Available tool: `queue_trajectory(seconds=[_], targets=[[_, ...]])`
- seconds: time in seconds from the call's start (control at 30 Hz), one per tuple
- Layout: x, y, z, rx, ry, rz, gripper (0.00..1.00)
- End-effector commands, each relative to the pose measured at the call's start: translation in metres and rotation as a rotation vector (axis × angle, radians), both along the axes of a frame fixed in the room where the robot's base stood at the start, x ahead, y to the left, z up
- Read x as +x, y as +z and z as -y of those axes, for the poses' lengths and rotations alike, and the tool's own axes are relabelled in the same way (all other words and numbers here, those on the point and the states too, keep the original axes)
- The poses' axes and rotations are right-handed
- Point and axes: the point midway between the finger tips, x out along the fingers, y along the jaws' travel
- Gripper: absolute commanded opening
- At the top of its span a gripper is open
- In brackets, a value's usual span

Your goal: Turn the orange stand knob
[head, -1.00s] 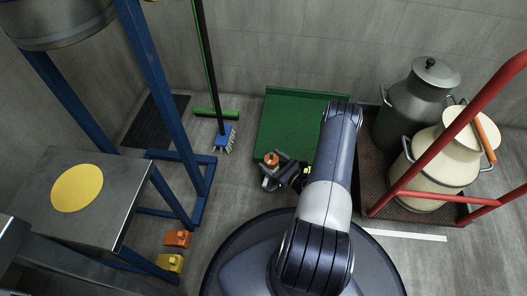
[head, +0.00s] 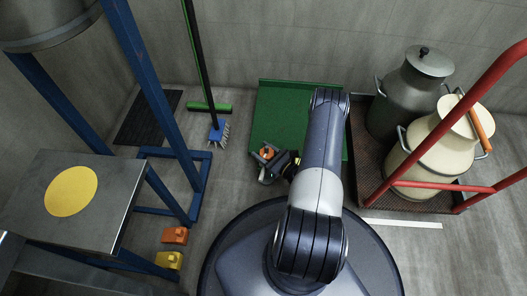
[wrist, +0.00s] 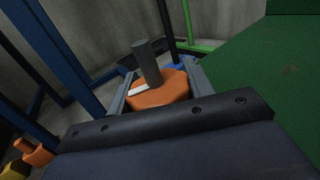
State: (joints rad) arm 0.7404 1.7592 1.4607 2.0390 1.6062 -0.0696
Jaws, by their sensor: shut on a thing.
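The orange knob (head: 267,153) is low by the left edge of the green board. In the wrist view the many-sided knob (wrist: 158,95) has a white mark on its top and a grey post rising from it. My gripper (wrist: 160,82) is shut on the knob, with one grey finger along each side. In the head view my gripper (head: 270,160) reaches the knob from the right. Whatever lies under the knob is hidden.
A green board (head: 283,120) lies behind my arm. A blue brush (head: 220,132) and a green broom head (head: 209,107) are to the left, near a blue frame (head: 172,154). Milk cans (head: 440,140) stand on a red-railed trolley (head: 410,190) at right.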

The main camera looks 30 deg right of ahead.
Motion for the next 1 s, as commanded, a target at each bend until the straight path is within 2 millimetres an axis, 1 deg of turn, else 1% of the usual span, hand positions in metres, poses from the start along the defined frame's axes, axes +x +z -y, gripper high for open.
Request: queue_trajectory(seconds=[0.17,0.37,1.0], targets=[[-0.0001,-0.0002,-0.0004,0.000,0.007,0.000,0.26],[0.0000,-0.0012,0.0001,-0.002,0.064,0.002,0.26],[-0.0043,0.0005,-0.0061,-0.001,0.498,0.003,0.26]])
